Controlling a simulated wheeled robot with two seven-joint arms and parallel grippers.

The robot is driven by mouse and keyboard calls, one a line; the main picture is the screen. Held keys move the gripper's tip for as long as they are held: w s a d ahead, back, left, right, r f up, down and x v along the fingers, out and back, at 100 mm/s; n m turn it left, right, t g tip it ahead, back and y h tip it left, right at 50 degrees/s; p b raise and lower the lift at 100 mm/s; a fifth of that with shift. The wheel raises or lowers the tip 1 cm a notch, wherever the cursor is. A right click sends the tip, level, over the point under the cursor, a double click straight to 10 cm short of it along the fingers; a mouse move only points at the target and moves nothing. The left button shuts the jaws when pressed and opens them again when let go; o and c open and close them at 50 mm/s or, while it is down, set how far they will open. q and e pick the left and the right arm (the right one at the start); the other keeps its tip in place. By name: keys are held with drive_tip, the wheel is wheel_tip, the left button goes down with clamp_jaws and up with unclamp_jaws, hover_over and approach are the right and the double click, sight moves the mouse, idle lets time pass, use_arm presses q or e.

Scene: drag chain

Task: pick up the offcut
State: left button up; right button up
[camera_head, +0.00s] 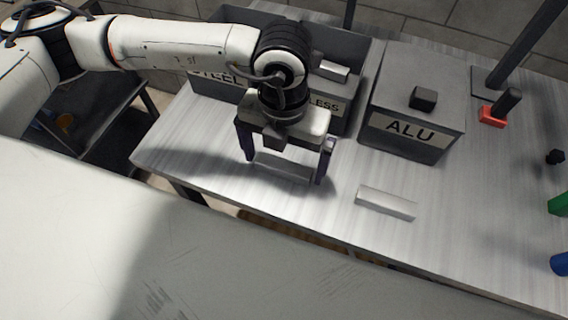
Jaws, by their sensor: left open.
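A grey metal bar, an offcut (284,170), lies on the table between the fingers of my left gripper. My left gripper (286,169) is open and points down, with one finger beyond each end of this bar. I cannot tell whether the fingers touch it. A second, brighter metal bar (386,203) lies on the table to the right, clear of the gripper. My right gripper is not in view.
A grey bin with STEEL and partly hidden "LESS" labels (344,122) stands behind my left gripper, a light block (333,70) in it. The ALU bin (428,139) has a dark block (423,98) on it. A red-based object (492,116) stands right.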

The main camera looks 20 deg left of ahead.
sight(284, 165)
use_arm(q)
drive_tip(key=c, duration=1)
drive_tip(key=shift+r, duration=0.1)
wheel_tip(284, 165, up, 10)
drive_tip(key=shift+f+b, duration=0.1)
drive_tip(key=shift+b, duration=0.2)
